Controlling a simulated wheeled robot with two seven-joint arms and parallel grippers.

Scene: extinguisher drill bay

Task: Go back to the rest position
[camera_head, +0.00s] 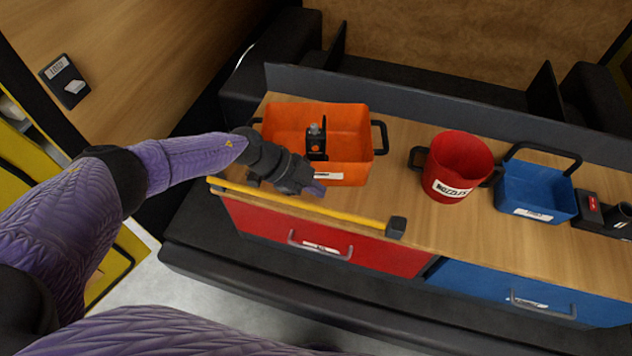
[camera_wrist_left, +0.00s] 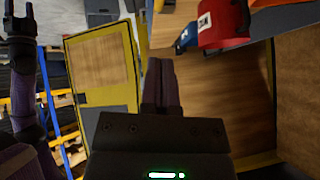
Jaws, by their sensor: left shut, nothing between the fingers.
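My left arm comes in from the left in the head view. Its gripper (camera_head: 316,188) is over the counter's front edge, in front of the orange bin (camera_head: 352,120). The gripper is shut and empty; its closed fingers also show in the left wrist view (camera_wrist_left: 161,85). The orange bin stands on the wooden counter (camera_head: 420,225) and has a dark device with an orange mark (camera_head: 316,142) in it. My right gripper does not show in the head view.
A red bucket (camera_head: 458,165) labelled for nozzles and a blue bin (camera_head: 535,190) stand right of the orange bin. Below are a red drawer (camera_head: 370,258) and a blue drawer (camera_head: 470,285).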

